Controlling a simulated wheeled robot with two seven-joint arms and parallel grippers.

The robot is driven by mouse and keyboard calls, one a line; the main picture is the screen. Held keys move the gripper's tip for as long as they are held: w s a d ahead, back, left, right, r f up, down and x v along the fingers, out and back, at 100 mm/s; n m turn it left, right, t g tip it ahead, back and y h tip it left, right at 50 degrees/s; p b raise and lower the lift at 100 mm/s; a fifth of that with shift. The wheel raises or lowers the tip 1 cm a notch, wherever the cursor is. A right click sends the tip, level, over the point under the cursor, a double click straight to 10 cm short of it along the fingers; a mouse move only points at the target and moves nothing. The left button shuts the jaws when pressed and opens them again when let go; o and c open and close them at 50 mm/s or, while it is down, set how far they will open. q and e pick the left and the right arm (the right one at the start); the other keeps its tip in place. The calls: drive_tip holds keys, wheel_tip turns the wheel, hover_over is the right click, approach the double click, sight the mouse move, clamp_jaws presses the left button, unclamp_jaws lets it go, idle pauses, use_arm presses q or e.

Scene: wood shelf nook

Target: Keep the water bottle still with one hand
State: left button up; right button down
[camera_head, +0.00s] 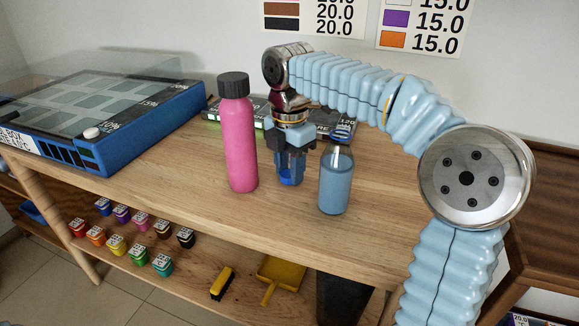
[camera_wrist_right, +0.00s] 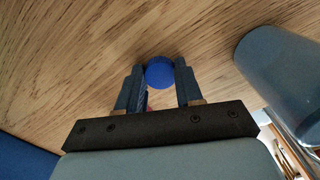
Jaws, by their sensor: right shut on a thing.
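A pink bottle (camera_head: 240,143) with a black cap stands upright on the wooden table. A clear bottle with blue contents (camera_head: 335,186) stands upright to its right; it also shows large at the right of the wrist view (camera_wrist_right: 283,75). Which one is the water bottle I cannot tell for sure. My right gripper (camera_head: 289,178) points down between the two bottles, apart from both. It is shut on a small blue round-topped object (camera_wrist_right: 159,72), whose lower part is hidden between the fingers. My left gripper is not in view.
A blue box (camera_head: 130,125) with a clear lid fills the table's left end. Dark cases (camera_head: 232,112) lie behind the bottles. Several small colored paint pots (camera_head: 116,245), a brush (camera_head: 221,283) and a yellow dustpan (camera_head: 281,272) lie on the lower shelf. The table front is clear.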

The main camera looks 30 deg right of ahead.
sight(289, 172)
drive_tip(key=c, duration=0.7)
unclamp_jaws()
drive_tip(key=shift+f, duration=0.15)
drive_tip(key=shift+c, duration=0.2)
wheel_tip(289, 172, up, 12)
drive_tip(key=p, duration=0.2)
